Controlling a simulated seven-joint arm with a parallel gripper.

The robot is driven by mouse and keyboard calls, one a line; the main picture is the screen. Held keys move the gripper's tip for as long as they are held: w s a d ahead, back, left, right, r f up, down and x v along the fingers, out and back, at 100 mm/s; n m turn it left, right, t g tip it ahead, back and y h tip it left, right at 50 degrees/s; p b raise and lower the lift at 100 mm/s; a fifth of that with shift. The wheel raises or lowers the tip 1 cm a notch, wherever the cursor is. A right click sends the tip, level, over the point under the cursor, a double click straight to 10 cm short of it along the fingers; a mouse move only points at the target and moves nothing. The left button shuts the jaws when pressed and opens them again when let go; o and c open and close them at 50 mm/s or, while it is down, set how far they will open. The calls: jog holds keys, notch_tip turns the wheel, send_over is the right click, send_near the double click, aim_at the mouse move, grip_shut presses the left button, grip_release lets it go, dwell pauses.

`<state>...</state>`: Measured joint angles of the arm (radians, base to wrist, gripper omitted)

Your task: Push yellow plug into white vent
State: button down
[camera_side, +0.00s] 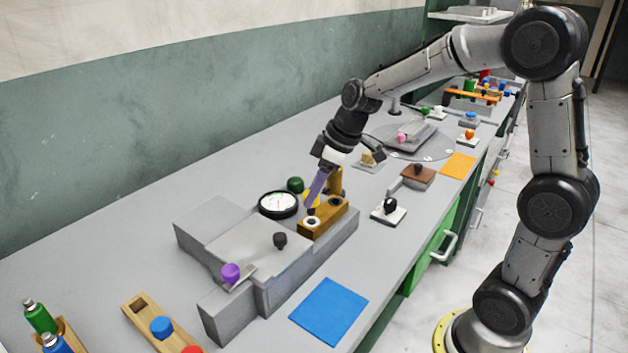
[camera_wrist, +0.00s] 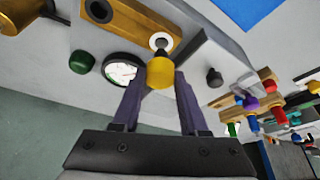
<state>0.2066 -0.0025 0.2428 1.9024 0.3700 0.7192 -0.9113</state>
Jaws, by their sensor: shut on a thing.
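My gripper, with purple fingers (camera_wrist: 160,90), is shut on the yellow plug (camera_wrist: 160,72), seen between the fingertips in the wrist view. In the side view my gripper (camera_side: 313,203) points down and is tilted above the brass block (camera_side: 318,226). The white vent (camera_side: 311,222) is a white ring with a dark hole on the block's near end. It also shows in the wrist view (camera_wrist: 153,39), just beyond the plug. The plug's dark tip is close to the vent's opening. I cannot tell whether it touches or has entered.
A second, dark-rimmed hole (camera_side: 334,201) is in the same block. A round gauge (camera_side: 278,204), a green knob (camera_side: 295,184) and a black knob (camera_side: 280,240) stand nearby. A purple knob (camera_side: 230,273) is at the fixture's front. A blue mat (camera_side: 329,311) lies flat on the bench.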

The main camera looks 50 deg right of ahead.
aim_at(314, 209)
jog(key=shift+f, duration=0.55)
jog(key=shift+f, duration=1.95)
dwell(1.2)
jog(key=shift+c, duration=1.8)
grip_release()
jog(key=v, duration=1.4)
